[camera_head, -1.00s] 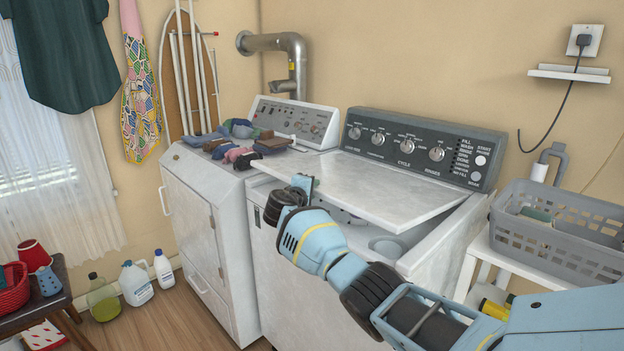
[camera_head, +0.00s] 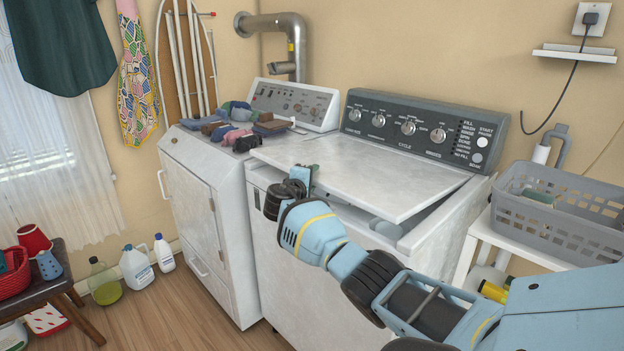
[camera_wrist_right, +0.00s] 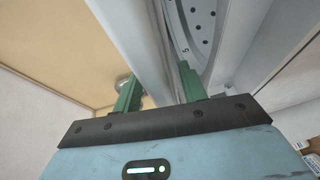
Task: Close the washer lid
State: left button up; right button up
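The white washer lid (camera_head: 375,177) is hinged at the back, below the control panel. It is tilted slightly, its front edge raised above the washer's top. A dark gap shows along its right side, with part of the tub opening (camera_head: 387,227) visible. My right gripper (camera_head: 301,177) is at the lid's front left corner. In the right wrist view, the green fingers (camera_wrist_right: 160,92) stand on either side of the white lid edge (camera_wrist_right: 147,45), which fills most of the space between them. The exact contact is partly hidden. My left gripper is not in view.
A dryer (camera_head: 190,195) with folded clothes (camera_head: 235,128) on top stands left of the washer (camera_head: 310,285). A grey basket (camera_head: 560,225) on a white stand is close on the right. A stool (camera_head: 45,290) and bottles (camera_head: 137,265) are at the lower left.

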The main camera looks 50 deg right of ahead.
jog(key=shift+s+a+r, duration=0.15)
jog(key=shift+a, duration=0.5)
jog(key=p+v, duration=0.1)
jog(key=v, duration=0.5)
jog(key=shift+a, duration=0.2)
jog(key=shift+s, duration=0.15)
